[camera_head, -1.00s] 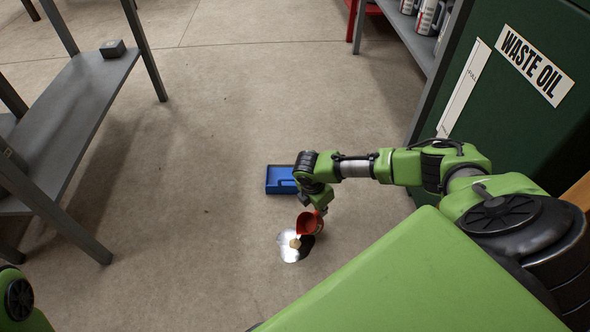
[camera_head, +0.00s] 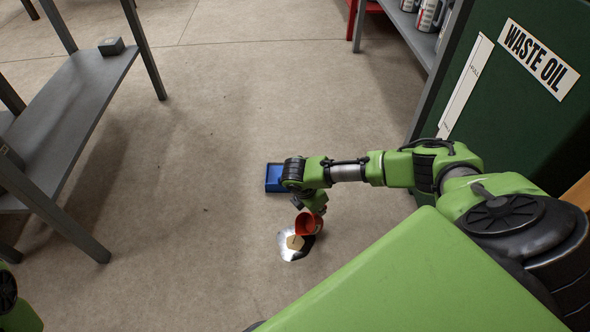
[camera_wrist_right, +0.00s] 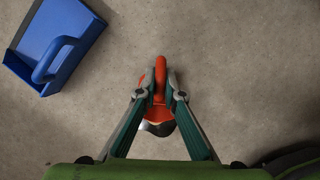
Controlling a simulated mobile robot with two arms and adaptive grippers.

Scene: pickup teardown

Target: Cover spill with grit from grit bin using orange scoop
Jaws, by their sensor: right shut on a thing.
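An orange scoop (camera_head: 307,224) is held tilted over the spill in the head view. My right gripper (camera_wrist_right: 160,97) is shut on the scoop's handle, and the orange scoop (camera_wrist_right: 161,115) shows between its fingers in the right wrist view. The spill (camera_head: 285,249) is a dark shiny patch on the floor. A small tan patch of grit (camera_head: 294,242) lies on its middle, just below the scoop's mouth. Dark liquid shows around the grit. I see no grit bin that I can tell for sure. My left gripper is out of view.
A blue dustpan-like tray with a handle (camera_wrist_right: 52,50) lies on the floor near the spill, partly behind my right arm in the head view (camera_head: 274,178). A grey shelf table (camera_head: 75,105) stands left. A green waste oil cabinet (camera_head: 500,110) stands right.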

